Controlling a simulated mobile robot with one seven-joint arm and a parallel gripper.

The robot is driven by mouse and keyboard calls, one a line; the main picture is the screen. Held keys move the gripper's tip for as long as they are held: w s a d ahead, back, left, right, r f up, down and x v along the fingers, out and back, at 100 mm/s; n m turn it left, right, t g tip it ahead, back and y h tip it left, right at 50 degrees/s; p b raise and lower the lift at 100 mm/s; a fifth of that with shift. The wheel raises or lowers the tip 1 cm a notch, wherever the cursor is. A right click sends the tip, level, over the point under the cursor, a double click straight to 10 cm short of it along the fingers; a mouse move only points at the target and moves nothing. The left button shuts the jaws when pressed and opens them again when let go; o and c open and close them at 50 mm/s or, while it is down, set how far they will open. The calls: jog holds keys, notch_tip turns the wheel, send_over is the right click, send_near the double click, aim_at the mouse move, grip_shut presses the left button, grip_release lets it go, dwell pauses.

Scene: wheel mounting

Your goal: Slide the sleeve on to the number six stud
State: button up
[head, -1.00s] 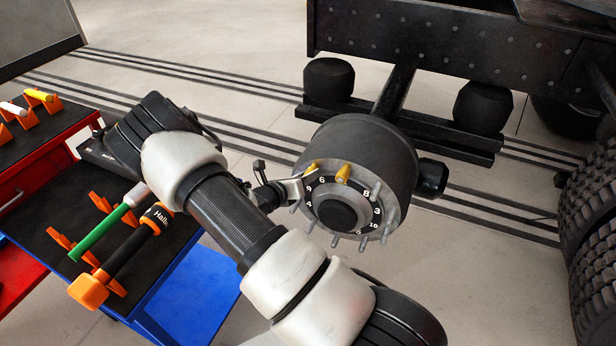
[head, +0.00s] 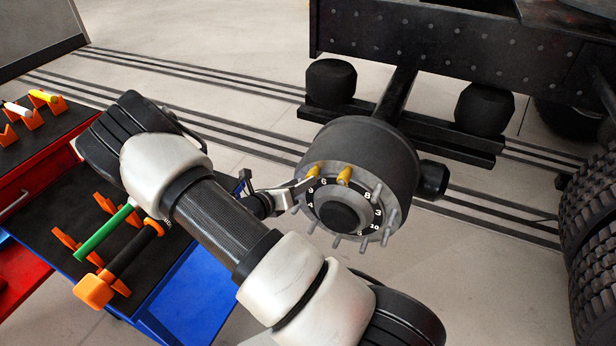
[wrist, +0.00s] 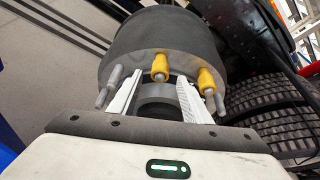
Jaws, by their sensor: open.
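The dark hub (head: 362,150) has a ring of studs with number labels around its face. One yellow sleeve (head: 313,171) sits around the stud by the number six label, at the upper left. It also shows in the wrist view (wrist: 160,66), with the stud's end in its opening. A second yellow sleeve (head: 343,175) is on the neighbouring stud to the right, its stud tip poking out in the wrist view (wrist: 207,78). My gripper (head: 305,186) is at the hub's left front. In the wrist view its open fingers (wrist: 161,78) stand either side of the six sleeve, apart from it.
A bare stud (wrist: 110,82) stands left of my fingers. A blue cart (head: 190,290) at lower left carries a hammer (head: 130,255) and a green-handled tool (head: 103,234) in orange holders. Large tyres (head: 590,200) stand at right.

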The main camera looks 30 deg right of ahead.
jog(key=p+v, duration=0.2)
jog(key=v, duration=0.9)
jog(key=shift+a, duration=0.35)
jog(key=shift+s+r, duration=0.1)
jog(key=s+d+r+m+g+y, duration=0.1)
jog(key=s+r+m+g+y, duration=0.15)
jog(key=s+r+m, duration=0.4)
jog(key=s+d+r+m+g+y, duration=0.1)
jog(key=s+r+m+g+y, duration=0.15)
jog(key=r+m, duration=0.6)
jog(key=s+a+r+m+t+y, duration=0.2)
jog(key=s+a+r+m+y, duration=0.2)
jog(key=s+r+m, duration=0.3)
jog(key=s+a+r+m+t+y, duration=0.2)
jog(key=s+a+r+m+y, duration=0.15)
jog(key=r+m, duration=0.45)
notch_tip(320, 180, up, 20)
jog(key=p, duration=2)
jog(key=shift+s+r+n, duration=0.2)
jog(key=shift+s+n, duration=0.1)
jog(key=shift+s, duration=0.15)
